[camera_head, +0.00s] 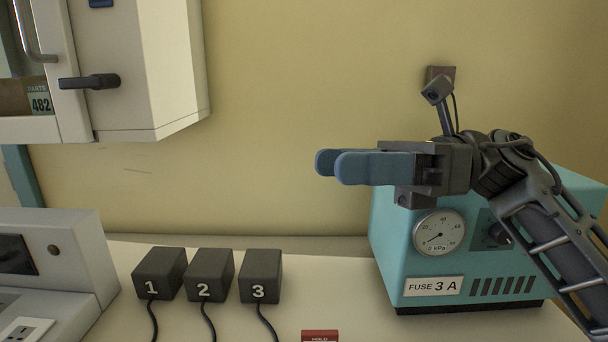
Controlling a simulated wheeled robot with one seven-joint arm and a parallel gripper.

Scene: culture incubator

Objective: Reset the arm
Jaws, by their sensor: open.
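My gripper (328,165) is at the end of my arm, which comes in from the right side of the head view. It points left, with its two blue-grey fingers seen nearly side-on, one overlapping the other. It is open and nothing shows between the fingers. It hangs in front of the yellow wall, above the bench and in front of the upper left part of the teal box (388,232).
The teal box has a round gauge (440,232) and a "FUSE 3 A" label. Black blocks 1 (160,268), 2 (210,270) and 3 (261,272) stand on the bench (330,285). A wall cabinet (150,70) hangs upper left; a grey-white device (65,245) stands below.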

